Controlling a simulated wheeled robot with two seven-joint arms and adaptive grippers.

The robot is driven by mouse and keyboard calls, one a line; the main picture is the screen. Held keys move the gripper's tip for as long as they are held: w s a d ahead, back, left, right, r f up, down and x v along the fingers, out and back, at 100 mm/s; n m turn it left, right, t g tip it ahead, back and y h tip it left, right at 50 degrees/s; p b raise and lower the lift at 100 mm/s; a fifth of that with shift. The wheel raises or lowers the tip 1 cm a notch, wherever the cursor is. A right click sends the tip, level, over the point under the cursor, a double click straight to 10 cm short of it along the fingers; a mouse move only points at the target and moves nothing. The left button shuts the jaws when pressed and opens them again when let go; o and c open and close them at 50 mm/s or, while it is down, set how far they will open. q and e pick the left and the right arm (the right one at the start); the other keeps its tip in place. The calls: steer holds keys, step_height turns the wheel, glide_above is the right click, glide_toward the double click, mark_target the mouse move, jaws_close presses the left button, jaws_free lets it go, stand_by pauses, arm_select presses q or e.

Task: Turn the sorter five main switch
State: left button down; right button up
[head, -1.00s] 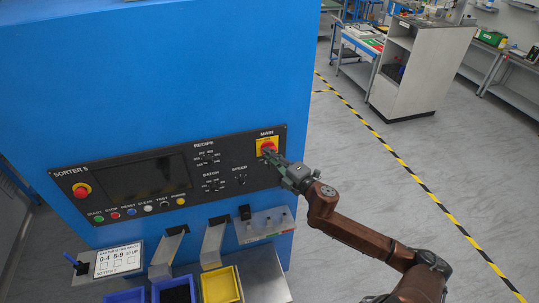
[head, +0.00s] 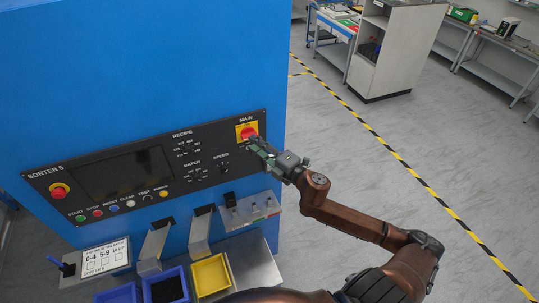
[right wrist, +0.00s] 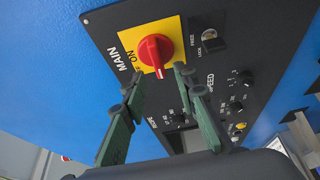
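The main switch is a red rotary knob (head: 247,131) on a yellow plate (right wrist: 124,40), at the upper right of the black Sorter 5 panel (head: 75,182). In the right wrist view the red knob (right wrist: 153,49) shows whole, with OFF and ON lettering beside it. My right gripper (head: 256,146) is just below and right of the knob in the head view. In the right wrist view its two green fingers (right wrist: 158,78) are apart and empty, with the knob ahead of their tips. I cannot tell whether a fingertip touches it. My left gripper is not in view.
The panel also bears a red emergency button (head: 59,190), a dark screen (head: 128,173), small dials and push buttons. Chutes and a yellow bin (head: 211,275) stand below. Open floor with a striped line (head: 400,172) lies to the right.

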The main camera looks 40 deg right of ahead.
steer(key=s+d, duration=0.1)
steer(key=s, duration=0.7)
steer(key=shift+s+d, duration=0.2)
steer(key=shift+s, duration=0.05)
